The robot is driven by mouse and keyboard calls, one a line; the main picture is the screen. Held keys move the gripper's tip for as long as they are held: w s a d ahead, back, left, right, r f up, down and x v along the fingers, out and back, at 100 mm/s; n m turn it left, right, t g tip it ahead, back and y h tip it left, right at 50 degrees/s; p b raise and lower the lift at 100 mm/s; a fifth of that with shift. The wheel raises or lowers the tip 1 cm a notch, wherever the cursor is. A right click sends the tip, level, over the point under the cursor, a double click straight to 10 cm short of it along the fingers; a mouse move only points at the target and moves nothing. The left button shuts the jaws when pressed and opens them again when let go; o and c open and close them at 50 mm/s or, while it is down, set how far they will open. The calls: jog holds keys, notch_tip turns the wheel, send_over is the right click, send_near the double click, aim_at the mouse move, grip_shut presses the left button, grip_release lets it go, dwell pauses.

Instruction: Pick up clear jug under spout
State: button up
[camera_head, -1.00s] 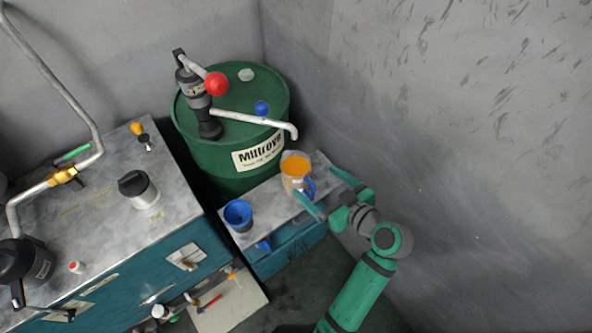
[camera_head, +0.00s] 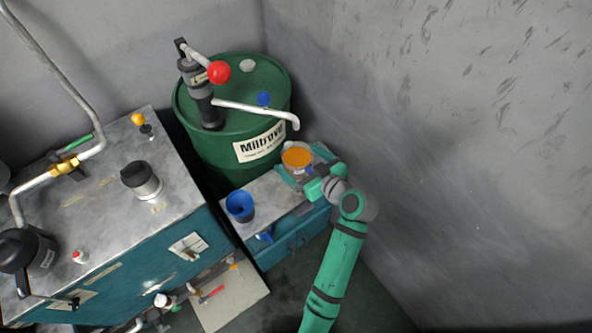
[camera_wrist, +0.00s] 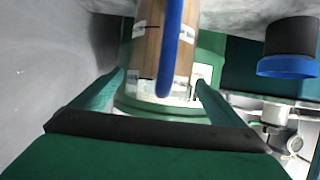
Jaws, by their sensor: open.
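The clear jug (camera_head: 297,157), filled with orange-amber liquid, stands on the small metal-topped stand (camera_head: 272,193) under the spout (camera_head: 262,110). I cannot tell whether either finger touches the jug. My gripper partly hides the jug's lower part and handle in the head view.
A green drum (camera_head: 235,150) with a hand pump stands behind the stand. A blue funnel-like cup (camera_head: 239,205) sits left of the jug. The teal machine cabinet (camera_head: 175,265) is at left, and a grey wall (camera_head: 450,150) stands close on the right.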

jog(key=shift+w, duration=0.1)
jog(key=c, duration=1.9)
jog(key=shift+c, duration=1.4)
jog(key=shift+r, duration=0.15)
